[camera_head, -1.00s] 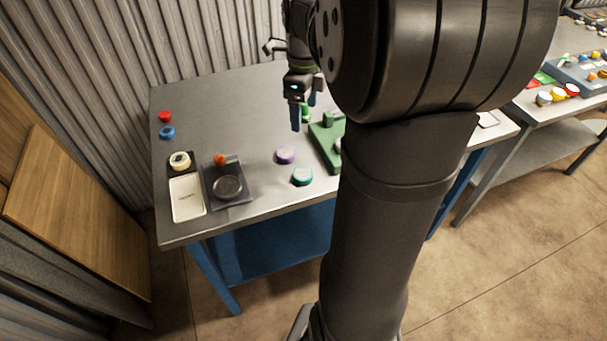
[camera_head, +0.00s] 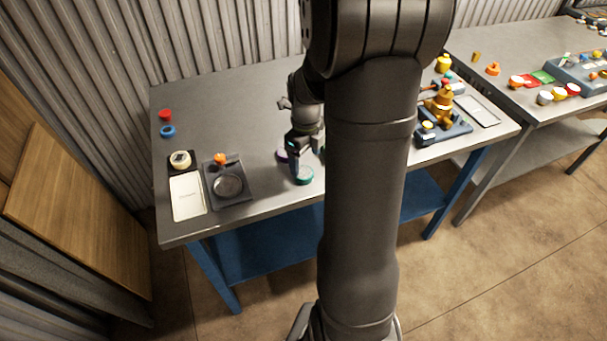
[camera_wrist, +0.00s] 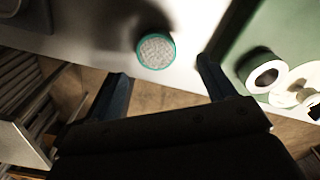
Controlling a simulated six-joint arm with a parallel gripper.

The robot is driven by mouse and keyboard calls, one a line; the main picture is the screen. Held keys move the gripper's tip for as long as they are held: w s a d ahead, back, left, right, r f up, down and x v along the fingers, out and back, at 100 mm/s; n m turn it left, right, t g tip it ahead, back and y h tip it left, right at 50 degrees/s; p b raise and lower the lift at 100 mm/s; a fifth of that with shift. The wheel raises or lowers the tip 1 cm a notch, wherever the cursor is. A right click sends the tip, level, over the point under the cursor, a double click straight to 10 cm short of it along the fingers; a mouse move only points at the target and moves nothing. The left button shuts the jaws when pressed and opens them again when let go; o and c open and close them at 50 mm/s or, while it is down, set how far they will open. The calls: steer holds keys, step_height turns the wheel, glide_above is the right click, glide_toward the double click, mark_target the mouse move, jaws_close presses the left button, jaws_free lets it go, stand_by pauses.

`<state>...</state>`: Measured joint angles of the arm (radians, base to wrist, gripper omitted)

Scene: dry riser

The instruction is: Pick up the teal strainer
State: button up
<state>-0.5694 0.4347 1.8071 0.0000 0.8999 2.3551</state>
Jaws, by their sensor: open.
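The teal strainer (camera_head: 304,177) is a small round piece lying near the front edge of the grey table. In the wrist view the teal strainer (camera_wrist: 156,50) shows a teal rim around a grey mesh face. My gripper (camera_head: 306,158) is just above and behind it in the head view. In the wrist view my gripper (camera_wrist: 164,88) has its two blue fingers spread wide and empty, with the strainer ahead of the gap between them. Nothing is held.
A purple-rimmed piece (camera_head: 282,155) sits just left of my gripper. A dark tray with a round dish (camera_head: 229,185) and a white card (camera_head: 186,197) lie further left. A green fixture (camera_wrist: 250,50) is close to the right finger in the wrist view.

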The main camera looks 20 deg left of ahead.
mark_target(304, 172)
steer(key=shift+s+a+f, duration=0.15)
steer(key=shift+f, duration=2.55)
steer(key=shift+c, duration=0.5)
steer(key=c, duration=1)
